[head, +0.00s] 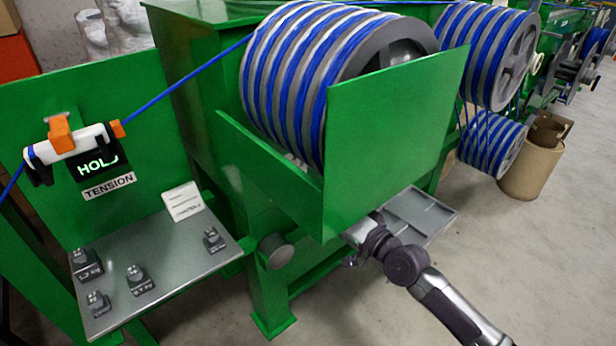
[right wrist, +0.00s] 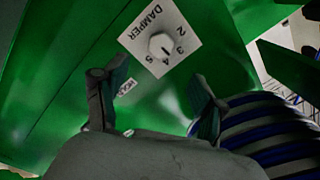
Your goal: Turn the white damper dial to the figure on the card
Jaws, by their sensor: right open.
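The white damper dial (right wrist: 161,46) shows in the right wrist view, on a white DAMPER plate (right wrist: 147,28) with the figures 2, 3, 4 and 5 around it. The knob has a dark mark on its face; I cannot tell surely which figure it points to. My right gripper (right wrist: 157,95) is open and empty, its fingers apart below the dial in that view, not touching it. In the head view my right arm reaches under the green guard, and the fingertips are hidden. A white card (head: 183,202) leans on the grey shelf; its print is too small to read. My left gripper is out of view.
The green guard panel (head: 394,140) stands before the drum (head: 300,75) wound with blue cable. The grey shelf (head: 190,258) holds several small weights. A HOLD display (head: 98,165) hangs above it. A grey tray (head: 420,212) lies beside my right arm.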

